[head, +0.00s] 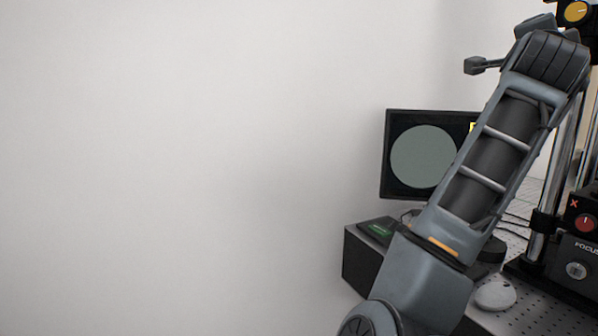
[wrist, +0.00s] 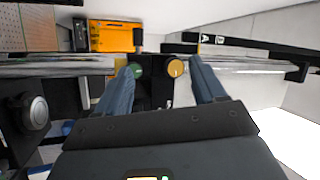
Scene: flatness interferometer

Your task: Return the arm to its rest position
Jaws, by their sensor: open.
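In the wrist view my gripper (wrist: 163,66) is open, with its two blue-grey fingers spread apart and nothing held between them. Past the fingertips are a yellow knob (wrist: 175,68), nearer the right finger, and a green knob (wrist: 136,71), nearer the left finger. I cannot tell how far they are from the fingers. In the head view my arm rises from the bottom centre-right to the upper right, beside the instrument. A yellow knob (head: 575,12) shows beyond the arm's top end. My gripper's fingers cannot be made out clearly there.
A monitor (head: 420,155) with a round grey-green display stands behind my arm. A red knob (head: 586,223) and a focus knob (head: 576,270) are right of it. A pale disc (head: 495,296) lies on the perforated bench (head: 540,310). The left side shows only bare wall.

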